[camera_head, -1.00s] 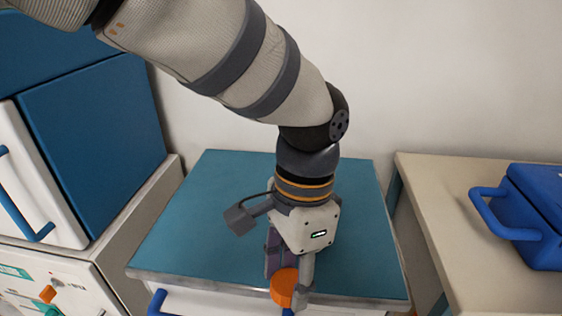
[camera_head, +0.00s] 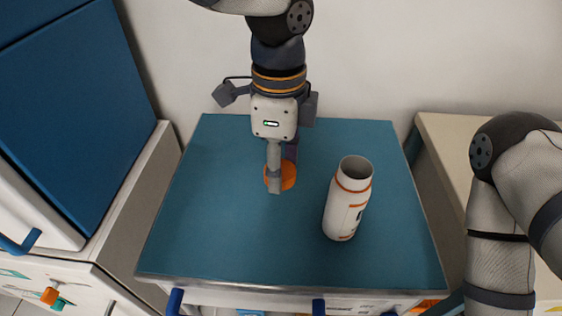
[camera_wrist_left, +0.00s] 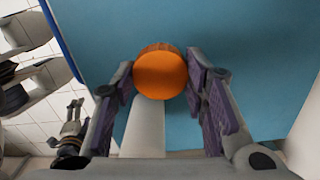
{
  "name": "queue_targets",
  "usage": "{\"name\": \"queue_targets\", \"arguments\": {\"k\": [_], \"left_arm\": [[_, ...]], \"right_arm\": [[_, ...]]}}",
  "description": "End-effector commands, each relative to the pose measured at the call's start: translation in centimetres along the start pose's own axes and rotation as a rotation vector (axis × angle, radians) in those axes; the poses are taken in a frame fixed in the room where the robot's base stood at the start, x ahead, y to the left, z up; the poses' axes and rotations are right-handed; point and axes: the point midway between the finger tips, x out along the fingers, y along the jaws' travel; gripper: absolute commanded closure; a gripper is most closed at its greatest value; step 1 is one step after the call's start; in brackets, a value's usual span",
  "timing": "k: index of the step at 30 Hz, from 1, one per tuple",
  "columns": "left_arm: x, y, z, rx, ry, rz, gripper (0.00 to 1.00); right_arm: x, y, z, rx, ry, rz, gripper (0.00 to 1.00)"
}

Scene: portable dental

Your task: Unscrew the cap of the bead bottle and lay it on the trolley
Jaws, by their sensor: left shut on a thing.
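The bead bottle (camera_head: 346,205) is white with orange bands and stands upright on the blue-topped trolley (camera_head: 215,235). Its mouth is open and has no cap on it. My left gripper (camera_head: 277,184) is left of the bottle and apart from it, pointing down. It is shut on the orange cap (camera_head: 288,176). In the left wrist view the cap (camera_wrist_left: 160,74) sits between the two fingertips. I cannot tell whether the cap touches the trolley top. My right arm shows at the right edge of the head view, but its gripper is out of view.
The trolley top is bare around the bottle and cap. Blue handles (camera_head: 174,302) show at its front edge. A white and blue cabinet (camera_head: 65,120) stands at the left, and a beige surface (camera_head: 450,150) lies to the right. A white wall closes the back.

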Motion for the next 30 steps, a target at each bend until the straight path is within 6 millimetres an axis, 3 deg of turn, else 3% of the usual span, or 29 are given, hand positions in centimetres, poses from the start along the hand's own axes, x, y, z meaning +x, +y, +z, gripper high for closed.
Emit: {"name": "queue_targets", "arguments": {"k": [1,3,8,15,25,26,28,30], "left_arm": [[1.8,-0.8,0.3,0.001,0.001,0.013,0.93],[2.9,-1.8,0.6,0.001,0.001,0.009,0.93],[3.8,-2.9,1.0,0.000,-0.001,0.001,0.93],[7.4,-3.5,1.2,0.002,-0.002,0.000,0.93],[7.7,-3.5,1.2,0.001,-0.002,-0.003,0.93],[7.7,-3.5,1.2,0.001,-0.002,-0.004,0.57],[7.7,-3.5,1.2,0.001,-0.002,-0.004,0.42],[7.7,-3.5,1.2,0.001,-0.002,-0.004,0.40]], "right_arm": [[0.7,0.0,0.4,0.000,-0.020,0.000,0.35],[1.0,0.0,0.6,0.001,-0.029,0.000,0.35],[1.3,0.0,0.8,0.001,-0.037,0.000,0.35],[1.7,0.0,1.1,0.001,-0.050,0.000,0.35],[1.7,0.0,1.0,0.001,-0.049,0.000,0.35],[1.7,0.0,1.0,0.001,-0.049,0.000,0.35],[1.7,0.0,1.0,0.001,-0.049,0.000,0.35],[1.7,0.0,1.0,0.001,-0.049,0.000,0.35]]}}
